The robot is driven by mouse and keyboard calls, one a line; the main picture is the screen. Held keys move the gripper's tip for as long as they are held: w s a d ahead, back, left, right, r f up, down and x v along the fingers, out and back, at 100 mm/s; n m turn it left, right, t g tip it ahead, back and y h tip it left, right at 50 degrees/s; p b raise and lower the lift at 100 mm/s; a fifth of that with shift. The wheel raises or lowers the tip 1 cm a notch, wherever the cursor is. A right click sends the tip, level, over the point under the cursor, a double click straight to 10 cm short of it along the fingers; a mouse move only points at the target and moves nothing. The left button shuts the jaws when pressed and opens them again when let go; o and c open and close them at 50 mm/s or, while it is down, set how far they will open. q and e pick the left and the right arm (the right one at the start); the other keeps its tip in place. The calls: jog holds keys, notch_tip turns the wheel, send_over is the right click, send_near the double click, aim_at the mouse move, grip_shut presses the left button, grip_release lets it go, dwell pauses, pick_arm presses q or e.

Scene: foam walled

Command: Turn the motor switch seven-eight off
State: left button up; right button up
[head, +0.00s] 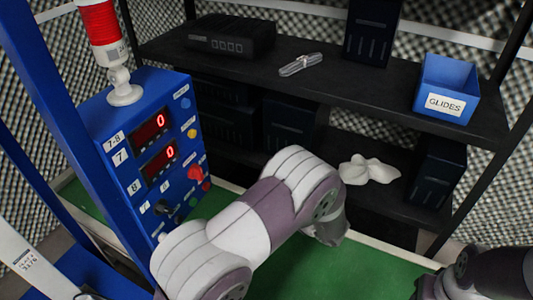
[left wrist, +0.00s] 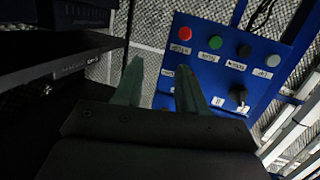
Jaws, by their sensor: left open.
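The motor switch is a black rotary knob low on the blue control box (head: 188,105) marked 7-8. It shows partly beside my left arm as a dark knob (head: 163,207) in the head view and as a black knob (left wrist: 238,95) on the tilted panel (left wrist: 215,92) in the left wrist view. I cannot tell its exact setting. Two red displays (head: 150,129) each read 0. My left gripper (left wrist: 160,85) is open and empty, beside the panel and apart from the knob. In the head view its fingers are hidden. My right gripper is out of view.
Dark shelves (head: 350,90) stand behind, with a blue GLIDES bin (head: 447,77) and a white cloth (head: 368,170). A red-topped stack light (head: 101,25) stands on the box.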

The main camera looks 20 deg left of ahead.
aim_at(202, 173)
pick_arm(q)
jog(key=s+a+r+n+g+y, duration=0.1)
jog(key=s+r+n+g+y, duration=0.15)
jog(key=s+r, duration=0.25)
jog(key=shift+m+g, duration=0.25)
jog(key=a, duration=0.4)
jog(key=w+a, duration=0.1)
jog(key=a, duration=0.7)
jog(key=shift+w+a, duration=0.3)
jog(key=shift+w, duration=0.1)
grip_shut()
